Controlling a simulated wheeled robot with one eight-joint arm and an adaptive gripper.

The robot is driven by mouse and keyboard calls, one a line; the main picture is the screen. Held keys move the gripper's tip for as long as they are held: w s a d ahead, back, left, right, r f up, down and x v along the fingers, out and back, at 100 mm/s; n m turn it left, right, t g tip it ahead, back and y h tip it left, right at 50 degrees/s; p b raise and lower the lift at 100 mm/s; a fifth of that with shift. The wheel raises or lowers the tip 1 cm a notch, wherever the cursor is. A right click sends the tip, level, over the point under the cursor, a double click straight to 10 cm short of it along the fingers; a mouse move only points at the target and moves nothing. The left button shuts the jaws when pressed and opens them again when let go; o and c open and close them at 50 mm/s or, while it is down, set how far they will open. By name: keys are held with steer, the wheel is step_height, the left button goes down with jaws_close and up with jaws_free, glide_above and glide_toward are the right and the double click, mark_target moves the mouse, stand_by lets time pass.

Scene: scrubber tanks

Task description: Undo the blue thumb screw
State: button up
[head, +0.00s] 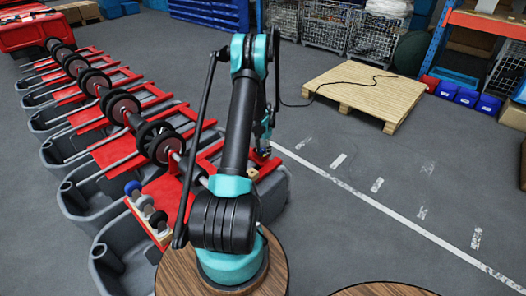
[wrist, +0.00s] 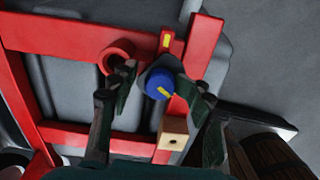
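The blue thumb screw (wrist: 159,84) shows in the wrist view as a round blue knob with a small yellow mark, in front of a grey round part by the red frame. My gripper (wrist: 157,77) has one finger on each side of the knob. The fingers stand apart, with a gap on the left; the right fingertip is close to the knob, and I cannot tell whether it touches. In the head view my gripper (head: 265,147) is low beside the red frame, partly behind my arm, and the thumb screw cannot be made out there.
A red ring (wrist: 117,56) sits left of the knob and a wooden block (wrist: 173,134) below it. Red frame bars (wrist: 205,45) surround them. In the head view, grey tanks (head: 78,200) line the left; a pallet (head: 365,90) stands on open floor.

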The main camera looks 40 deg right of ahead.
steer(key=m, duration=1.1)
steer(key=shift+c, duration=0.5)
steer(key=c, duration=0.4)
steer(key=n, duration=0.6)
steer(key=shift+n, duration=0.4)
steer(key=shift+c, duration=0.3)
